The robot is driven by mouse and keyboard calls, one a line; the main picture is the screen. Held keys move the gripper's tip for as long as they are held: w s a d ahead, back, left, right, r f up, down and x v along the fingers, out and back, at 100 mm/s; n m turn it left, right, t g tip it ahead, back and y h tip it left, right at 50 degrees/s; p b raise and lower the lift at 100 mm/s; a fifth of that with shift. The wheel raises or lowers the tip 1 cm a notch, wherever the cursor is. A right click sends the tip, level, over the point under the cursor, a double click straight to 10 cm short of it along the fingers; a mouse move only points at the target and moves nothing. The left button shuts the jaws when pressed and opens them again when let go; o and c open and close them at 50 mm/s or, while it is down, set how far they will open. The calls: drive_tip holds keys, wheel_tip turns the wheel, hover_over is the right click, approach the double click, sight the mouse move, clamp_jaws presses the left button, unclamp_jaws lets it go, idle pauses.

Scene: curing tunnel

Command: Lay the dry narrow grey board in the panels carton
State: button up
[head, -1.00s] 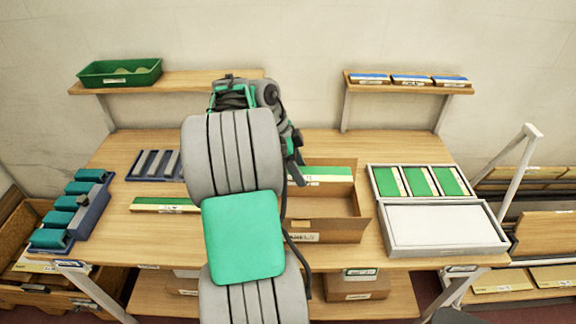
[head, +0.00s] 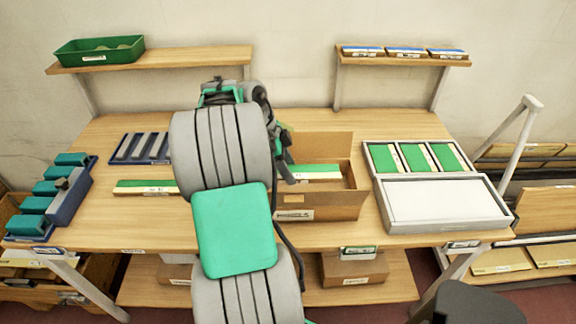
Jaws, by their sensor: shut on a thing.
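My gripper (head: 288,174) is mostly hidden behind my arm, at the left side of the open brown carton (head: 308,200) in the head view. It looks shut on a narrow board (head: 318,170) with a green top and a pale labelled edge, which reaches to the right over or inside the carton. I see no grey on this board. Whether it touches the carton floor is hidden by the front wall. Grey strips stand in a blue rack (head: 115,160) at the back left. The carton's label is too small to read.
Another narrow green board (head: 145,187) lies left of my arm. A grey tray (head: 371,160) with three green panels and a white-topped box (head: 445,205) stand right of the carton. A blue holder (head: 68,205) is at far left. A green bin (head: 98,52) sits on a shelf.

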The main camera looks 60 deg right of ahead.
sight(278, 179)
drive_tip(key=shift+f+b, duration=4.9)
drive_tip(key=shift+f, duration=0.7)
drive_tip(key=shift+f+b, duration=0.45)
drive_tip(key=o, duration=1.5)
drive_tip(key=shift+r, duration=0.15)
drive_tip(key=p+v, duration=0.1)
drive_tip(key=v, duration=0.6)
drive_tip(key=shift+w+a+r+p, duration=0.1)
drive_tip(key=shift+w+r+p, duration=0.05)
drive_tip(key=shift+r+p, duration=0.15)
